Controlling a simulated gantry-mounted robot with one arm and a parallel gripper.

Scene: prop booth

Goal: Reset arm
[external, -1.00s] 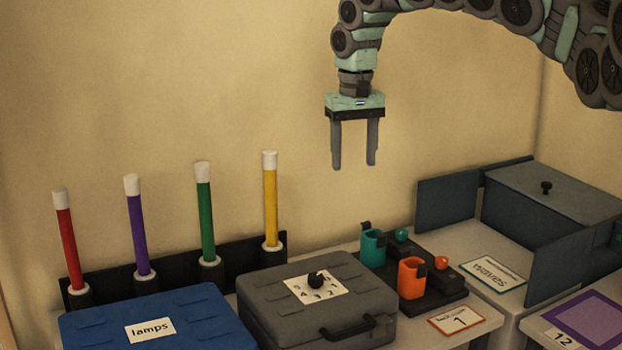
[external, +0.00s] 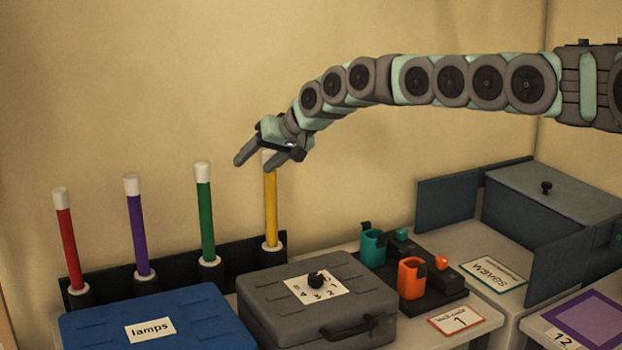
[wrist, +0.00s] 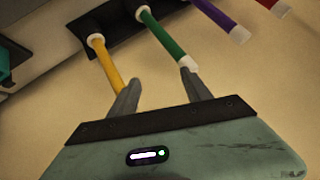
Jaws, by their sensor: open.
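My gripper (external: 262,160) is open and tilted down to the left, up near the white-tipped top of the yellow stick (external: 270,208) in the external view. Its fingers partly overlap that top in the picture. In the wrist view my gripper's two fingers (wrist: 158,88) are apart, with nothing held between them. There the yellow stick (wrist: 107,66) lies by the left finger and the green stick (wrist: 165,38) ends near the right finger. Whether a finger touches either stick cannot be told.
Purple (external: 138,235) and red (external: 66,240) sticks stand left of the green one in a black rack. A blue "lamps" case (external: 200,310) and a grey case (external: 270,320) lie in front. Teal (external: 373,250) and orange (external: 411,280) cups stand right. Wall space above is clear.

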